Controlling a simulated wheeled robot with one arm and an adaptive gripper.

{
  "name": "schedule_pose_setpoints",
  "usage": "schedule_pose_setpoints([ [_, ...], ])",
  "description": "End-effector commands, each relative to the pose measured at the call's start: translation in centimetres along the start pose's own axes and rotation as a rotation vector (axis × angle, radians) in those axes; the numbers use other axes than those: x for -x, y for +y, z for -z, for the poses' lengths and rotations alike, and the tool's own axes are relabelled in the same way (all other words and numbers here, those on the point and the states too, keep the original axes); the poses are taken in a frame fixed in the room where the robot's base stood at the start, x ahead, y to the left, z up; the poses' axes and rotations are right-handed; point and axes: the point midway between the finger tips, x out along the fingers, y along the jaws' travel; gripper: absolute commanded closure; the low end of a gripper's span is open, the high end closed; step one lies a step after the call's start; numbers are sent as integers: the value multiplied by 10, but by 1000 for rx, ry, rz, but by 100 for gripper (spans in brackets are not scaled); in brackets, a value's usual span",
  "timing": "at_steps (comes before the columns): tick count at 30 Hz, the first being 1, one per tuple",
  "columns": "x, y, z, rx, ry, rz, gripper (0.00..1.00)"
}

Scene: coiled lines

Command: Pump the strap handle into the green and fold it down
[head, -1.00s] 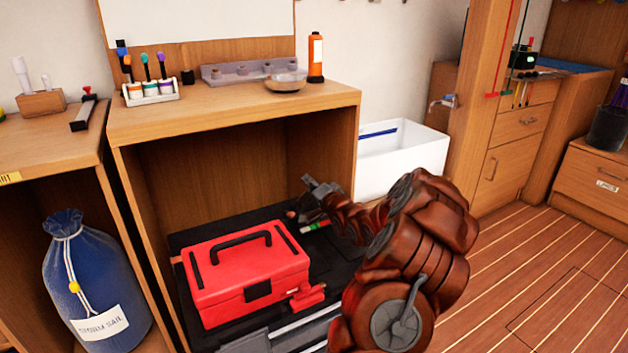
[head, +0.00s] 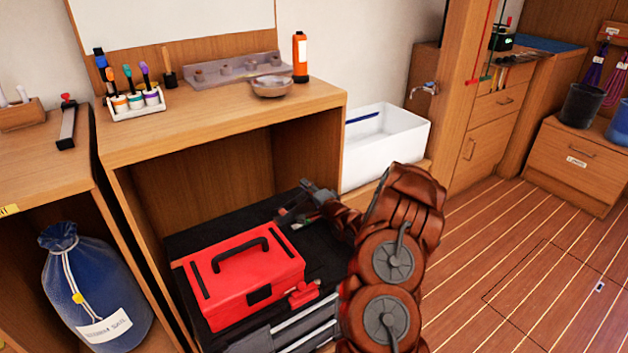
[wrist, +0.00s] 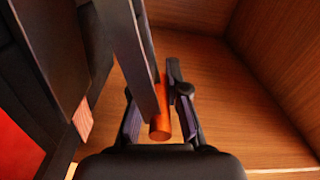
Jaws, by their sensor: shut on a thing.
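An orange-brown cylindrical grip (wrist: 160,128), which looks like the end of the strap handle, sits between my fingers in the wrist view. A long dark bar (wrist: 128,50) runs from it toward the top of that view. My gripper (wrist: 158,112) is shut on this grip. In the head view my gripper (head: 290,212) is low, just behind the right end of the red toolbox (head: 240,282). The toolbox sits on a black base (head: 190,240). The handle is mostly hidden there by my gripper and arm. I cannot make out a green zone clearly.
The wooden bench (head: 220,115) encloses this spot, with its top above and side walls around. A white bin (head: 385,150) stands to the right. A blue sail bag (head: 90,290) is at the left. The floor at right is clear.

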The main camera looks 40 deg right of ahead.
Motion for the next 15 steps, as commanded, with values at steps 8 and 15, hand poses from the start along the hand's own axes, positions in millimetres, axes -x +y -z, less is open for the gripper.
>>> schedule_pose_setpoints([
  [8, 0, 7, -1, 1, -2, -5, 100],
  [15, -1, 8, -1, 2, -3, -4, 100],
])
